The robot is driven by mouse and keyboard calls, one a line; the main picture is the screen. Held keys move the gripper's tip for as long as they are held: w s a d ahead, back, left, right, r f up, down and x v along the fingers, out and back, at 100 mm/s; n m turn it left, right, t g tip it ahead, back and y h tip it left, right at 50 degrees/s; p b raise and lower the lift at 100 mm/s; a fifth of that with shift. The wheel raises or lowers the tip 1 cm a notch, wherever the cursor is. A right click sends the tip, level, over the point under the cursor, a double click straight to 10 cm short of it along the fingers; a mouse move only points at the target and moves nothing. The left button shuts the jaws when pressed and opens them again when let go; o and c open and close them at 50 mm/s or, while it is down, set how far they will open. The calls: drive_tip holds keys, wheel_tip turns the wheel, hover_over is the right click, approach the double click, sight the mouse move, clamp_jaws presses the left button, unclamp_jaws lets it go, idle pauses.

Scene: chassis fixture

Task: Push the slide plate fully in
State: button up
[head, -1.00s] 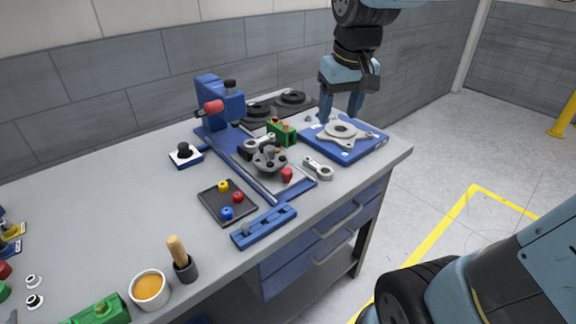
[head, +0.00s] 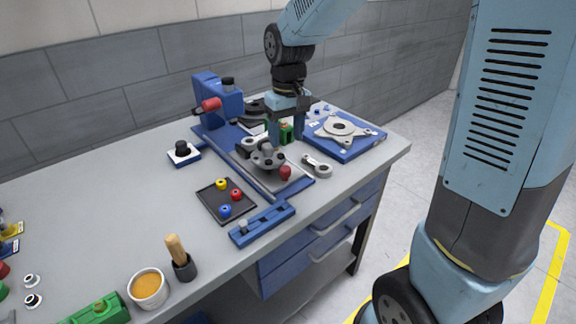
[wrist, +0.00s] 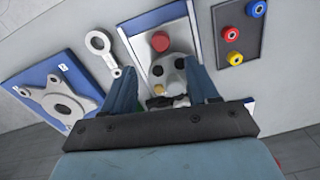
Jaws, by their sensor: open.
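The grey slide plate (head: 299,182) lies between the blue rails of the fixture base on the bench; its front part shows bare. It also shows in the wrist view (wrist: 160,20). A red knob (head: 286,172) stands on the plate near its front. Behind the knob is a round grey hub with dark studs (head: 266,160). My gripper (head: 286,141) points down over the back of the hub, open and empty. In the wrist view the hub (wrist: 176,72) appears between the two fingers, with the red knob (wrist: 160,42) beyond. I cannot tell whether the fingers touch anything.
A blue press with a red handle (head: 207,105) stands at the back left of the fixture. A blue pallet with a grey flange (head: 340,128) and a grey link (head: 317,166) lie to the right. A dark tray (head: 213,197) and a blue bar (head: 262,224) lie in front.

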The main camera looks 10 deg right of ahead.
sight(287, 168)
wheel_tip(287, 168, down, 10)
drive_tip(key=shift+s+a, duration=0.1)
idle(0.4)
clamp_jaws()
idle(0.5)
